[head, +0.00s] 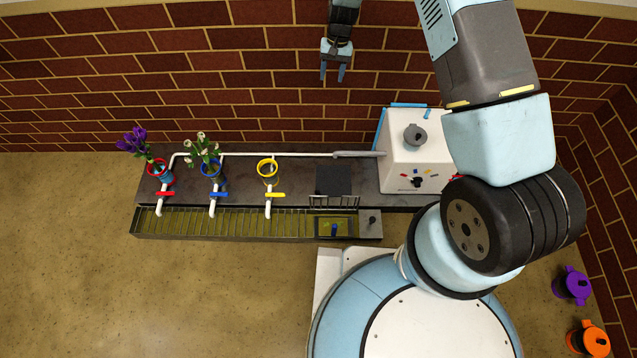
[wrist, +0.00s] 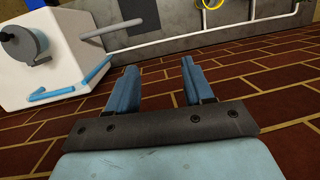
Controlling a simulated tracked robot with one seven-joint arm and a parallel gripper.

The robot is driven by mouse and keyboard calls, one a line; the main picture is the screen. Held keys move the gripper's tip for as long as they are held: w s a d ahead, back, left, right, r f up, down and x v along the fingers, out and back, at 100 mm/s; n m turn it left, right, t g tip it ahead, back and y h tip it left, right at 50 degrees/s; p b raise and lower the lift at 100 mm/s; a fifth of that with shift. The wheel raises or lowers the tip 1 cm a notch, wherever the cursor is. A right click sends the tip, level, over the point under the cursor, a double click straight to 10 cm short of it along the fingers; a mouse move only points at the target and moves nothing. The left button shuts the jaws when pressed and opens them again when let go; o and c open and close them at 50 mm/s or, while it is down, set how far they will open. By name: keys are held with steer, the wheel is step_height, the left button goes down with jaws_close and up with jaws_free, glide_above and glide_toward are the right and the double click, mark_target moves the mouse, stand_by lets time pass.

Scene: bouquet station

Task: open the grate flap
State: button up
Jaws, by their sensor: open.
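The long drain trough (head: 143,234) runs along the front of the dark counter, with a barred grate (head: 230,222) over most of it. My gripper (head: 333,74) is open and empty, high by the brick wall and well apart from the grate. Its two blue fingers also show in the wrist view (wrist: 160,90).
A white box (head: 400,160) with a grey knob stands on the counter's right. Red, blue and yellow taps with pots (head: 267,170) stand left, two pots holding flowers. A dark square (head: 333,180) lies behind the bars. Purple (head: 573,286) and orange (head: 588,340) containers are far right.

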steer(key=s+a+f+g, duration=0.1)
steer(key=s+f, duration=0.5)
steer(key=f, duration=0.9)
steer(key=s+a+f+h, duration=0.1)
steer(key=s+f, duration=0.5)
steer(key=f, duration=1)
steer(key=s+a+f+g, duration=0.1)
steer(key=s+f, duration=0.6)
steer(key=f, duration=0.9)
steer(key=shift+g+h, duration=0.3)
steer(key=shift+s+a, duration=0.1)
steer(key=shift+c, duration=0.5)
jaws_close()
